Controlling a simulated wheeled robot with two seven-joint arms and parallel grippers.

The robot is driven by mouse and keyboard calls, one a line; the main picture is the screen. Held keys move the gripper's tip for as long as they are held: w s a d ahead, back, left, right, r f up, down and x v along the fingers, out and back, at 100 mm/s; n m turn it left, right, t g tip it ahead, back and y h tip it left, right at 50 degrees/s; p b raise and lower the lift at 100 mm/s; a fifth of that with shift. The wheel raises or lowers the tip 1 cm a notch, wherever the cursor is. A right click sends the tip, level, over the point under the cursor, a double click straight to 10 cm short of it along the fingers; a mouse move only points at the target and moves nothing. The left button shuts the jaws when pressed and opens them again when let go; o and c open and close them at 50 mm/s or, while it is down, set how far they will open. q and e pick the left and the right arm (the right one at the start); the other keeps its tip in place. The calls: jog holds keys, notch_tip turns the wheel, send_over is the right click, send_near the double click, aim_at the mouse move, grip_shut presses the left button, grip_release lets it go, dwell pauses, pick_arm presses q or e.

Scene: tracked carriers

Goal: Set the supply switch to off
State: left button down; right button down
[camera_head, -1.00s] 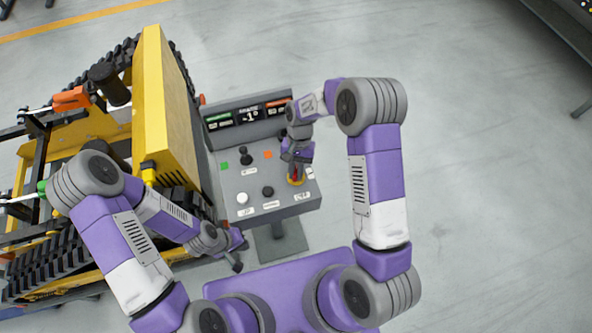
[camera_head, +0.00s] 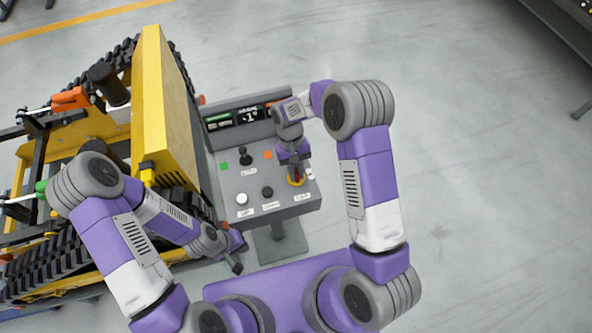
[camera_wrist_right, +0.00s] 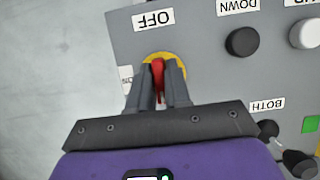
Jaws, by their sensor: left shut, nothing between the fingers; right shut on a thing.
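The supply switch is a red handle (camera_wrist_right: 158,75) on a round yellow plate (camera_wrist_right: 151,57) at the right front corner of the grey control panel (camera_head: 228,185). A label reading OFF (camera_wrist_right: 153,19) sits beside the plate in the right wrist view; a second label is partly hidden by a finger. My right gripper (camera_wrist_right: 159,90) is shut on the red handle, one finger on each side. It also shows over the panel's right side in the head view (camera_head: 297,178). My left gripper (camera_head: 238,258) is shut and empty, low beside the panel's left front edge.
The panel also carries a white button (camera_head: 242,198), a black button (camera_head: 267,192), a black lever (camera_head: 246,155) and a display (camera_head: 249,116). A yellow tracked carrier (camera_head: 165,110) stands close on the left. The floor to the right is clear.

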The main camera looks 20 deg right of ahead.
jog(key=c, duration=1.2)
grip_release()
jog(key=shift+o, duration=0.2)
jog(key=v, duration=0.7)
jog(key=shift+r, duration=0.35)
jog(key=shift+w, duration=0.1)
